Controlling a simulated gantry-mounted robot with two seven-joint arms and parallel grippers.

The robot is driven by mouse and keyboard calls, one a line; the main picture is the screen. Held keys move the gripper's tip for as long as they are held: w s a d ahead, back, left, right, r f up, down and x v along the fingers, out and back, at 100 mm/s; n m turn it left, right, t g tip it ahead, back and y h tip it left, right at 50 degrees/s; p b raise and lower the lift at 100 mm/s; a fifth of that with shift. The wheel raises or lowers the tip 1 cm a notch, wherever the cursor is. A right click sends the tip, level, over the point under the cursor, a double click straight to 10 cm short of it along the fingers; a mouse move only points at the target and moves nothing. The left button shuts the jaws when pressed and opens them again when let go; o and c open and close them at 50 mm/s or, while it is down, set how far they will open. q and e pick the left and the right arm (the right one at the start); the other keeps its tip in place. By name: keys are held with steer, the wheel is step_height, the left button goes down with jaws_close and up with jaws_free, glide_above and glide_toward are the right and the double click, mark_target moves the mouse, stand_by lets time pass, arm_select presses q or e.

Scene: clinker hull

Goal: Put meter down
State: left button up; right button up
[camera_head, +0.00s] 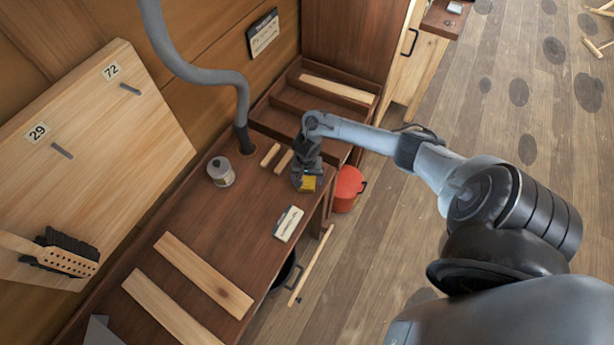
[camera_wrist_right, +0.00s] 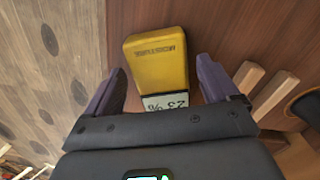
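The meter (camera_head: 308,184) is a yellow block at the right edge of the dark wooden bench (camera_head: 215,235). In the right wrist view the yellow meter (camera_wrist_right: 157,58) has dark lettering and a small pale display with digits. My right gripper (camera_head: 306,172) is over the meter. In the wrist view its purple fingers (camera_wrist_right: 160,85) stand on either side of the meter, with a narrow gap at each side, so it looks open around it. The gripper hides part of the meter in the head view. My left gripper is not in view.
A metal canister (camera_head: 221,171) and small wooden blocks (camera_head: 271,155) are left of the gripper. A red pot (camera_head: 347,189) is beside the bench. A grey hose (camera_head: 190,70) meets the bench.

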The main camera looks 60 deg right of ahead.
mark_target(307, 179)
steer(key=shift+r, duration=0.1)
step_height(307, 179, up, 12)
steer(key=p, duration=0.5)
steer(key=a+f+n+t, duration=0.1)
steer(key=a+n+t, duration=0.65)
steer(key=a, duration=1.35)
steer(key=s+a+r+n+g, duration=0.3)
steer(key=s+r+n, duration=0.5)
steer(key=s+r, duration=0.3)
steer(key=shift+s+g, duration=0.45)
steer(key=shift+s, duration=0.3)
steer(key=shift+a, duration=0.1)
